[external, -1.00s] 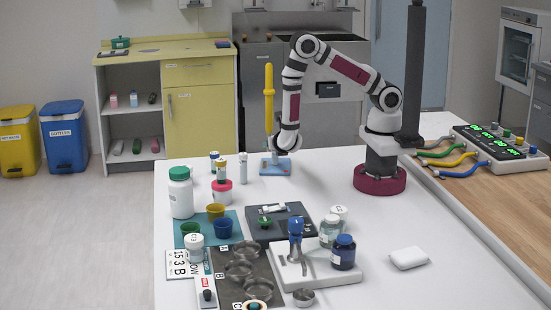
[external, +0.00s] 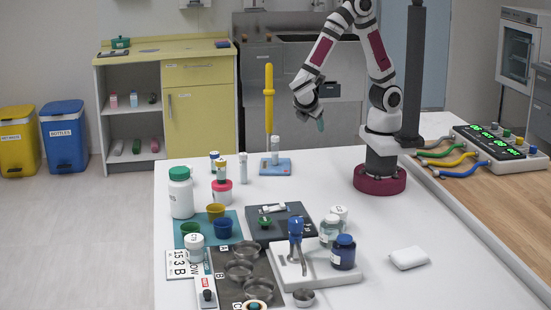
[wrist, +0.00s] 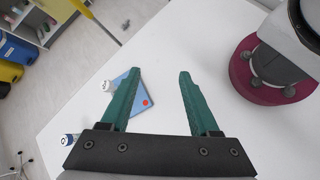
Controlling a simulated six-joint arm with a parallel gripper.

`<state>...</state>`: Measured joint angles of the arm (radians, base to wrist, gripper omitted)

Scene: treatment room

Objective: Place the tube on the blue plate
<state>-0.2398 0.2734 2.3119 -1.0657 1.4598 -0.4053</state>
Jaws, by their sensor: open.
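The tube (external: 275,150), slim, clear and white-capped, stands upright on the blue plate (external: 284,170) in the external view. In the wrist view, the tube's white cap (wrist: 106,86) shows beside the left finger, and the blue plate (wrist: 143,91) with a red dot lies partly behind that finger. My gripper (external: 319,118) is up and to the right of the tube, apart from it. Its green fingers (wrist: 157,88) are spread with nothing between them.
A yellow pole-like thing (external: 268,95) rises behind the plate. White bottle (external: 181,195), cups and small jars crowd the table's left front. Stand with blue-topped tool (external: 296,230) is at the front. The table's right middle is mostly clear.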

